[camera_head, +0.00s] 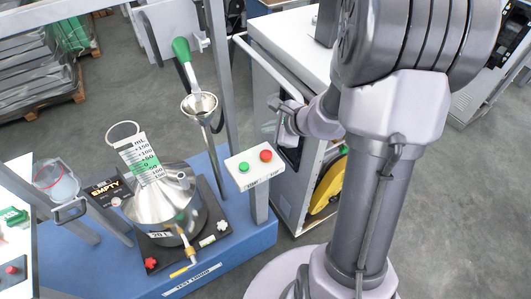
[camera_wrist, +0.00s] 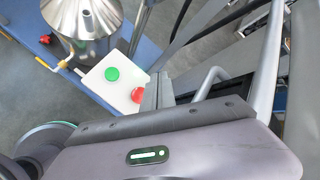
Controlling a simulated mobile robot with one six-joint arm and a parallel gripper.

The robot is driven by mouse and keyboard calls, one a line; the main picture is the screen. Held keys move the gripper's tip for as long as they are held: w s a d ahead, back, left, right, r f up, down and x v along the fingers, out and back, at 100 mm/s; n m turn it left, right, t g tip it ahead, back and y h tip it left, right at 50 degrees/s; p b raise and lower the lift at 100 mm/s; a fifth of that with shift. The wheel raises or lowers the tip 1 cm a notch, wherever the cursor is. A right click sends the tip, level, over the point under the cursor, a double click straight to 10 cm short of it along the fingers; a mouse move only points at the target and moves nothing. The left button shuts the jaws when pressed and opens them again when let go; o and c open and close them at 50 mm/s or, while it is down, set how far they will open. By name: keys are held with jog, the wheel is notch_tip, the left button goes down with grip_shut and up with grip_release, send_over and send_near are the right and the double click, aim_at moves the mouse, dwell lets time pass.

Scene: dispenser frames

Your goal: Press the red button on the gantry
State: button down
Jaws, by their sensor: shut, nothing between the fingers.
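The red button (camera_head: 266,155) is a round red cap on the right part of a small white control box (camera_head: 258,179), which stands on a grey post on the blue base. A green button (camera_head: 243,167) is to its left. In the wrist view, the red button (camera_wrist: 138,96) and green button (camera_wrist: 112,74) both show on the box. My gripper (camera_wrist: 157,91) is shut and empty there, its fingertips just right of the red button in the picture. Whether they touch it I cannot tell. In the head view the gripper is small and partly unclear, above and right of the box.
A steel vessel with a funnel-shaped top (camera_head: 158,206) stands left of the box, with a scale card above it. A grey gantry upright (camera_head: 218,70) rises behind the box. A white-topped cabinet (camera_head: 290,45) stands behind my arm. A yellow disc (camera_head: 328,185) is at the cabinet's lower side.

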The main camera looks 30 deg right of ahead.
jog(key=b, duration=0.6)
send_over(268, 155)
notch_tip(268, 155, down, 7)
jog(key=shift+f, duration=0.2)
jog(key=shift+f+b, duration=0.3)
jog(key=shift+f, duration=0.1)
dwell(1.1)
jog(key=shift+f+b, duration=0.45)
jog(key=shift+b, duration=0.2)
jog(key=shift+f+b, duration=0.45)
jog(key=shift+b, duration=0.15)
dwell(0.4)
jog(key=shift+r, duration=0.15)
jog(key=shift+r+p, duration=0.65)
jog(key=shift+r, duration=0.1)
